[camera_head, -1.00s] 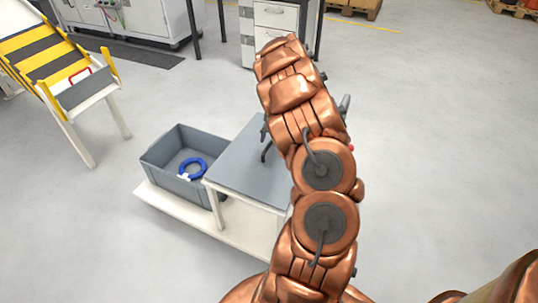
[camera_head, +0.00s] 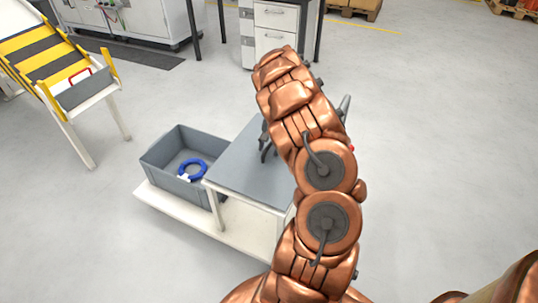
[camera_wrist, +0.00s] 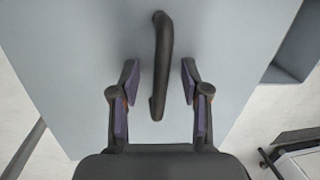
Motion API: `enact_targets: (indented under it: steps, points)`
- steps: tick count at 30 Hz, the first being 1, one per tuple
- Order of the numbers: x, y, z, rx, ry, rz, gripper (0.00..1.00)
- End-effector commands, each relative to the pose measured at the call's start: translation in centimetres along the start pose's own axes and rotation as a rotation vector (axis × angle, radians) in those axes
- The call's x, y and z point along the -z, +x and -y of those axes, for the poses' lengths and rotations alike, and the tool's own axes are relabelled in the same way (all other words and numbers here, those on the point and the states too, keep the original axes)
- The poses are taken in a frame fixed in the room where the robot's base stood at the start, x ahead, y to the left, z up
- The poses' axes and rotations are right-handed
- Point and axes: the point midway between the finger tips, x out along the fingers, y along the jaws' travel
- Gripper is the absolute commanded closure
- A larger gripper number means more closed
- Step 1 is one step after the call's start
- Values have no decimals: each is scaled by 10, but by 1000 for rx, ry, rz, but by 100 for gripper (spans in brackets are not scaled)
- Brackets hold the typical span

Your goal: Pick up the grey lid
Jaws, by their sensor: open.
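The grey lid (camera_head: 238,168) is a flat grey plate lying on a white-legged stand, partly hidden behind my copper arm in the head view. It fills most of the wrist view (camera_wrist: 80,45). Its dark bar handle (camera_wrist: 161,50) runs lengthwise between my fingers. My gripper (camera_wrist: 159,82) is open, with one finger on each side of the handle and a visible gap on both sides. In the head view my gripper (camera_head: 266,150) is mostly hidden by my arm, and its height above the lid is hard to tell.
A grey open bin (camera_head: 160,162) with a blue ring (camera_head: 191,170) in it stands left of the lid on a low white shelf. A yellow-striped rack (camera_head: 45,55) is at the far left. A drawer cabinet (camera_head: 275,30) stands behind. The floor at right is clear.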

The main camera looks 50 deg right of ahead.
Motion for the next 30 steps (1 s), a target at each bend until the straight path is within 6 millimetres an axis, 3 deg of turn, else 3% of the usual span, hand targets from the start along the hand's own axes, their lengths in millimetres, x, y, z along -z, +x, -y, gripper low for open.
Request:
enact_targets:
  steps: [14,27,30]
  points:
    - [0,3,0,-1,-1,1,54]
    - [0,3,0,-1,-1,1,98]
    - [0,3,0,-1,-1,1,100]
